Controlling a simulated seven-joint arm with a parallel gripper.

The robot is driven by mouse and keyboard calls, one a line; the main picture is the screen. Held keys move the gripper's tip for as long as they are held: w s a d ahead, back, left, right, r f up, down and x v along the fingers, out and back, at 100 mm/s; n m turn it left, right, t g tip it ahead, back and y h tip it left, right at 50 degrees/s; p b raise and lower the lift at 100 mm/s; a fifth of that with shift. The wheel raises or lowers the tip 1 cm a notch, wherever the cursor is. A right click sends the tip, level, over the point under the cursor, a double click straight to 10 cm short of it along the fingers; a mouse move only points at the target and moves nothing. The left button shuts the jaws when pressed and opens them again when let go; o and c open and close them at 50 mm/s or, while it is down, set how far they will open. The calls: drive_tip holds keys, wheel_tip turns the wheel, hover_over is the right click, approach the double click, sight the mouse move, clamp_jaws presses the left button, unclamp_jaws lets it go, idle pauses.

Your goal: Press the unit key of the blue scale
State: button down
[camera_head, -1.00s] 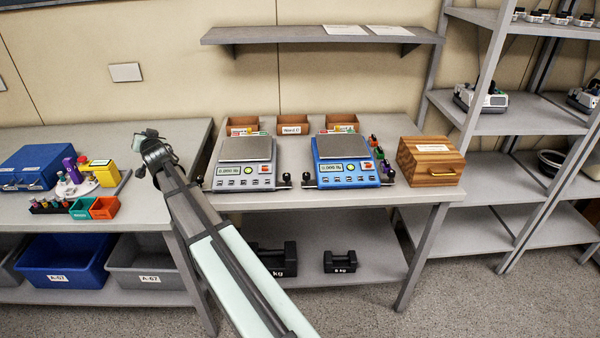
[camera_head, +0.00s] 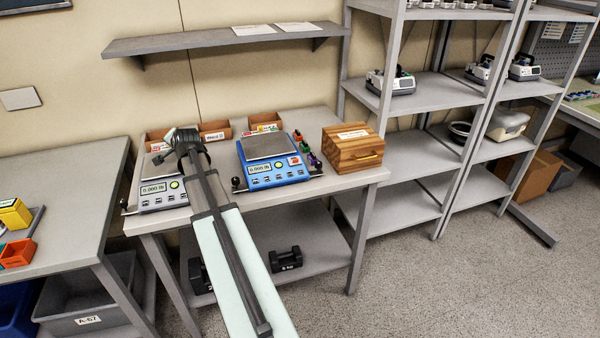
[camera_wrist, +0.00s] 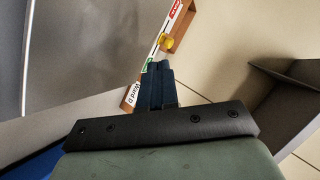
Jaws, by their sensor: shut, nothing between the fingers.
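The blue scale (camera_head: 272,162) stands on the table in the head view, with a grey weighing pan on top. Its front panel has a display (camera_head: 265,171), a round green key and a row of small keys (camera_head: 276,180) whose labels are too small to read. My gripper (camera_head: 168,136) is left of the blue scale, above the grey scale (camera_head: 150,190), and touches neither as far as I can see. In the wrist view its dark fingers (camera_wrist: 156,80) are together and empty. A blue edge (camera_wrist: 30,166) shows at that view's lower left.
Open brown bins (camera_head: 213,131) stand behind the scales; a bin label also shows in the wrist view (camera_wrist: 131,97). A wooden box (camera_head: 352,148) is right of the blue scale, with small coloured items (camera_head: 305,148) between. A wall shelf (camera_head: 215,42) hangs above.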

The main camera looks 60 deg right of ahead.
drive_tip(key=s+d+m, duration=0.2)
drive_tip(key=s+d, duration=0.2)
drive_tip(key=s, duration=0.3)
drive_tip(key=s+d+m+y, duration=0.1)
drive_tip(key=s+d, duration=0.3)
drive_tip(key=s, duration=0.3)
drive_tip(key=s+d+m+g, duration=0.1)
drive_tip(key=s+d+m, duration=0.1)
drive_tip(key=s, duration=0.6)
drive_tip(key=shift+d+f+m+y, duration=0.1)
drive_tip(key=shift+d+m+y, duration=0.2)
drive_tip(key=shift+d, duration=0.6)
drive_tip(key=r+m, duration=0.2)
hover_over(294, 169)
drive_tip(key=w+a, duration=0.3)
drive_tip(key=w, duration=0.1)
drive_tip(key=shift+s+d+f+t+y, duration=0.2)
drive_tip(key=shift+d+f+t+y, duration=0.1)
drive_tip(key=shift+y, duration=0.1)
drive_tip(key=s+r+m+t, duration=0.1)
drive_tip(key=s+r, duration=0.1)
drive_tip(key=s, duration=0.7)
drive_tip(key=shift+s+a+r+m+y, duration=0.2)
drive_tip(key=shift+s+m+y, duration=0.1)
drive_tip(key=shift+s+y, duration=0.1)
drive_tip(key=shift+f, duration=0.1)
